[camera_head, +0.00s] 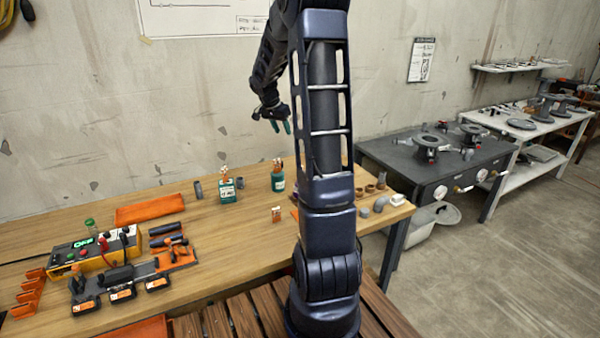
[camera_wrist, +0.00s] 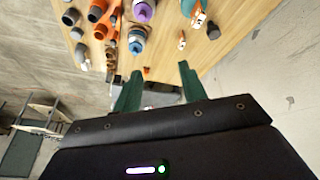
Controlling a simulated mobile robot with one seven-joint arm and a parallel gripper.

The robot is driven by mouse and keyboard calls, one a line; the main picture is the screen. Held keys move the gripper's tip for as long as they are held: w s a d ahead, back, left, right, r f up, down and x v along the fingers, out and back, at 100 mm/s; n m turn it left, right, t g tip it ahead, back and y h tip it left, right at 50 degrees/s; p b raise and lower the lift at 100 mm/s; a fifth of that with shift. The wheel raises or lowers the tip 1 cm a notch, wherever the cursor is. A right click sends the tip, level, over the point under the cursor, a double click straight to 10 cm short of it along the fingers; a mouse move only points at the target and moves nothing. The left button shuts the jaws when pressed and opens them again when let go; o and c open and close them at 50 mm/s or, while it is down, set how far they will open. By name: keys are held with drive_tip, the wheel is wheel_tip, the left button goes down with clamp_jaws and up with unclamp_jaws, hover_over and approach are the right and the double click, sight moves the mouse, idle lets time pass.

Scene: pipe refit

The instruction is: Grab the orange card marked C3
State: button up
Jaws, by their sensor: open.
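A small upright orange card or block (camera_head: 276,214) stands on the wooden table, left of my arm column. Its marking is too small to read, so I cannot tell whether it is C3. Black holders at the front left carry orange labelled pieces (camera_head: 122,294), also unreadable. My gripper (camera_head: 281,127) hangs high above the back of the table, well apart from these things. In the wrist view its two green fingers (camera_wrist: 158,82) are spread with nothing held between them. A small orange thing (camera_wrist: 146,71) shows beyond them; I cannot tell which one it is.
A teal can (camera_head: 227,193) and a teal bottle (camera_head: 278,182) stand near the table's back. Pipe fittings (camera_head: 364,211) lie right of my arm. The middle table is largely clear.

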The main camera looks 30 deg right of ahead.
drive_tip(key=w+d+f+m, duration=0.2)
drive_tip(key=w+d+f, duration=0.2)
drive_tip(key=f, duration=0.6)
drive_tip(key=w+d+f+m, duration=0.2)
drive_tip(key=w+d+f, duration=0.3)
drive_tip(key=f, duration=0.5)
drive_tip(key=w+d+f+m+g, duration=0.1)
drive_tip(key=w+d+f+m, duration=0.1)
drive_tip(key=w+d+f, duration=0.2)
drive_tip(key=shift+w+x, duration=0.2)
drive_tip(key=shift+x, duration=3.65)
drive_tip(key=shift+r, duration=0.1)
clamp_jaws()
